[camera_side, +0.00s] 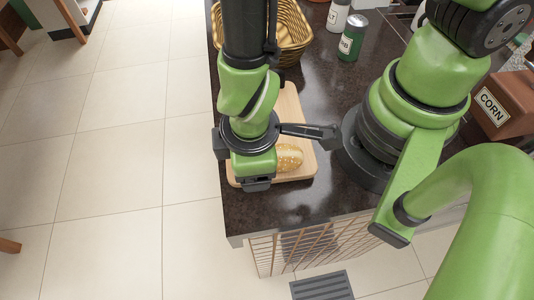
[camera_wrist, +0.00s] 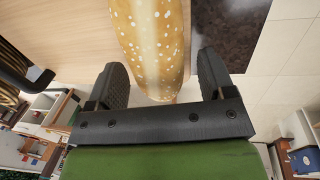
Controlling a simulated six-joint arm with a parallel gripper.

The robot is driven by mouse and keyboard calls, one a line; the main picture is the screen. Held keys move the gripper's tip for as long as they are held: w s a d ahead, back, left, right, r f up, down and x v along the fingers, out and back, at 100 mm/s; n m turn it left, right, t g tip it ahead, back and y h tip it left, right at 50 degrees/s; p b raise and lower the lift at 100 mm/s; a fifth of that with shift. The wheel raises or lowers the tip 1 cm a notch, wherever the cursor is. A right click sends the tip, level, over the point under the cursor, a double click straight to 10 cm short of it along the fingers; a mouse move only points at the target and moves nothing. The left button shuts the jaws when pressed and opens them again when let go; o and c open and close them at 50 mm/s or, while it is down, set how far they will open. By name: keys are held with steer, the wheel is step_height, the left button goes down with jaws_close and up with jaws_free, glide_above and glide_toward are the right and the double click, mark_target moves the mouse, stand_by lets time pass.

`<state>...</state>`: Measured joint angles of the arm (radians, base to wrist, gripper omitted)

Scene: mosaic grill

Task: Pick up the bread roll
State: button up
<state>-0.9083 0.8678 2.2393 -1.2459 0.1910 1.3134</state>
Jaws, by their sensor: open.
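The bread roll (camera_side: 289,157) is golden brown with pale specks and lies on a light wooden cutting board (camera_side: 304,140). In the side view my arm hides part of it. In the wrist view the bread roll (camera_wrist: 150,40) runs from the top edge down to between the fingers. My gripper (camera_wrist: 162,85) is open, with one dark finger on each side of the roll's near end. Gaps show between the roll and both fingers there. In the side view the fingertips are hidden behind my wrist.
A woven basket (camera_side: 291,30) stands at the back of the dark counter (camera_side: 320,90). A green can (camera_side: 351,38) and a white shaker (camera_side: 338,15) stand to its right. A brown box labelled CORN (camera_side: 500,105) is at the far right. The counter's left edge drops to the tiled floor.

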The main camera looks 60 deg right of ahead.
steer(key=c, duration=1)
steer(key=shift+r, duration=0.1)
